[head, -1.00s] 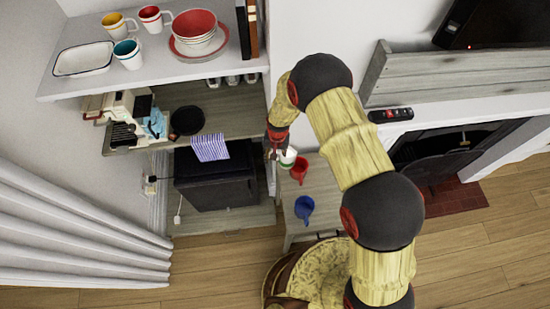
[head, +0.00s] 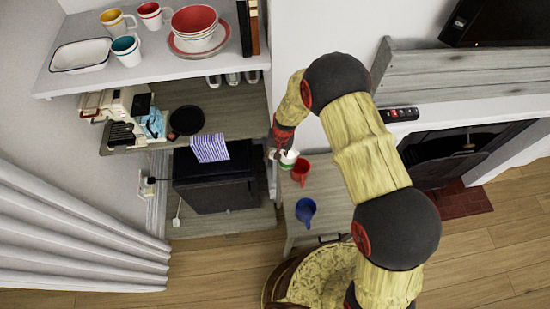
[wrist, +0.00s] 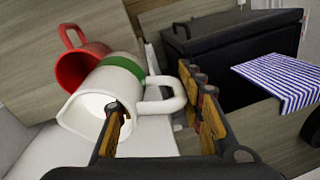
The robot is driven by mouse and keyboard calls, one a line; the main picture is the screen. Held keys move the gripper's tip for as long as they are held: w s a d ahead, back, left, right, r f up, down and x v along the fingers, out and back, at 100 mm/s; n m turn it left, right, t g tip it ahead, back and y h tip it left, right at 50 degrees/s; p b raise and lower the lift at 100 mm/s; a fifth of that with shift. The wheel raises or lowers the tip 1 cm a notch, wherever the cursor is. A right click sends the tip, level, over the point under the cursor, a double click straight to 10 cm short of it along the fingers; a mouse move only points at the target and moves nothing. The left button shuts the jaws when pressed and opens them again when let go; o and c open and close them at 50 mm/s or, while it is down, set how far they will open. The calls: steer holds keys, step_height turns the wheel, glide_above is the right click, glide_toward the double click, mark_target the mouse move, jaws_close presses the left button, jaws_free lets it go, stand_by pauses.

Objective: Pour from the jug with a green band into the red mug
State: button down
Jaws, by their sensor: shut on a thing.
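The white jug with a green band (wrist: 125,65) is in my gripper (wrist: 156,96), which is shut on its handle. In the wrist view the jug's pale mouth faces toward the camera, and I cannot tell its contents. In the head view the jug (head: 289,157) is small at the end of my arm, just above and left of the red mug. The red mug (head: 301,172) stands on the small table. It also shows in the wrist view (wrist: 75,68), partly hidden behind the jug. I cannot tell whether jug and mug touch.
A blue mug (head: 305,210) stands on the same small grey table (head: 325,190), nearer the front. Shelves to the left hold a black box-like appliance (head: 215,185) with a striped cloth (head: 210,148) over it. A patterned round seat (head: 315,275) is below the table.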

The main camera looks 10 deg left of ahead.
mark_target(272, 152)
steer(key=shift+a+r+y+b, duration=0.25)
steer(key=shift+r+y+b, duration=0.35)
steer(key=shift+b, duration=2.1)
steer(key=shift+a+r+y+b, duration=0.25)
steer(key=shift+y+b, duration=0.65)
steer(key=shift+b, duration=1.75)
steer(key=shift+r+y+b, duration=0.45)
steer(key=shift+y+b, duration=0.35)
steer(key=shift+b, duration=1.15)
steer(key=shift+r+y+b, duration=0.4)
steer(key=shift+y+b, duration=0.4)
steer(key=shift+b, duration=1.1)
steer(key=shift+r+y+b, duration=0.1)
steer(key=shift+y+b, duration=0.6)
steer(key=shift+b, duration=1.55)
